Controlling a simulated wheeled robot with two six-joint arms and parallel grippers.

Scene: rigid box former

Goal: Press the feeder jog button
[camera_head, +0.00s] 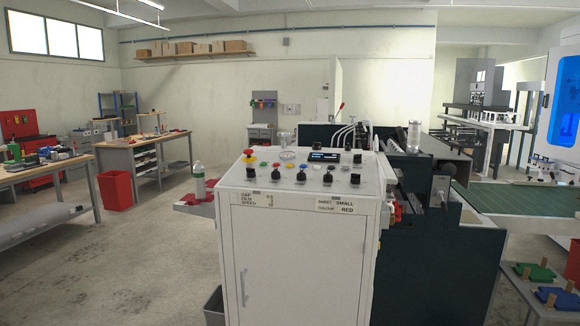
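A white control cabinet (300,255) stands in front of me with a sloped panel (235,180) on top. The panel carries a red and yellow mushroom button (249,155), several small coloured buttons including a green one (264,164), several black knobs (300,175) and a small display (324,156). The button labels are too small to read, so I cannot tell which is the feeder jog button. Neither of my grippers is in view.
A dark machine (440,255) adjoins the cabinet on the right. A bottle (198,180) stands on a red-topped side shelf at the cabinet's left. Workbenches (145,155) and a red bin (116,190) stand further left. The floor (130,265) at front left is clear.

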